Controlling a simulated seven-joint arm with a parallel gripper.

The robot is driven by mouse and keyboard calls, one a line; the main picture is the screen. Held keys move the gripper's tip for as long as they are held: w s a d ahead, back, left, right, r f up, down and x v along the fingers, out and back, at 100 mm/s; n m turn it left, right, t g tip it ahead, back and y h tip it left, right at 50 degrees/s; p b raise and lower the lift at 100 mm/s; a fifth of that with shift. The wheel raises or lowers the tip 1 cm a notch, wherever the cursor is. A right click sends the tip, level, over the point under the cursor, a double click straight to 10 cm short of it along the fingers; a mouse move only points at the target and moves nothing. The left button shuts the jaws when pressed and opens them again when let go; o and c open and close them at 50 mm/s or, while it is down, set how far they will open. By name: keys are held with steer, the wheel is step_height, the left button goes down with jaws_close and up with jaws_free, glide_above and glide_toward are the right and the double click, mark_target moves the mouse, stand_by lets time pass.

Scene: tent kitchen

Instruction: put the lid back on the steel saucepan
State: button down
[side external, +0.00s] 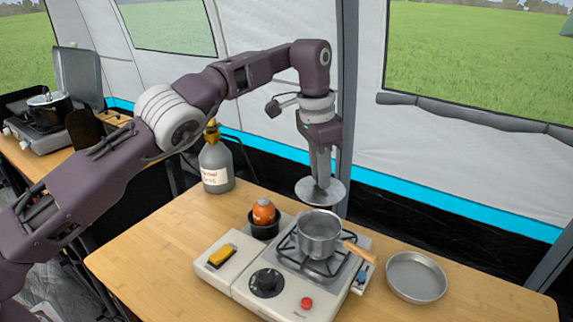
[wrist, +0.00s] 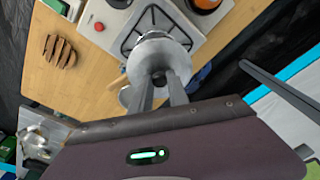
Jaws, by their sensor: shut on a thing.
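The steel saucepan (side external: 318,240) stands on the burner grate of the camp stove, open at the top, its wooden handle (side external: 360,251) pointing to the right. My gripper (side external: 321,182) is shut on the round steel lid (side external: 312,193) and holds it in the air above the saucepan, apart from its rim. The lid looks roughly level. In the wrist view the lid (wrist: 148,65) lies in front of the fingers (wrist: 161,79) and hides most of the saucepan. The grip on the lid's top is too small to make out clearly.
The white stove (side external: 240,280) has a black knob and a red button. A shallow steel pan (side external: 416,277) lies to its right. A dark bowl with an orange item (side external: 264,213) and a grey bottle (side external: 216,165) stand behind. A brown slotted object (wrist: 60,50) shows in the wrist view.

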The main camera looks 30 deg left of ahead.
mark_target(321, 197)
steer(key=shift+s+d+f, duration=0.1)
steer(key=shift+d, duration=0.25)
steer(key=shift+f, duration=3.05)
steer(key=shift+f, duration=0.15)
steer(key=c, duration=1.2)
jaws_free()
steer(key=o, duration=0.5)
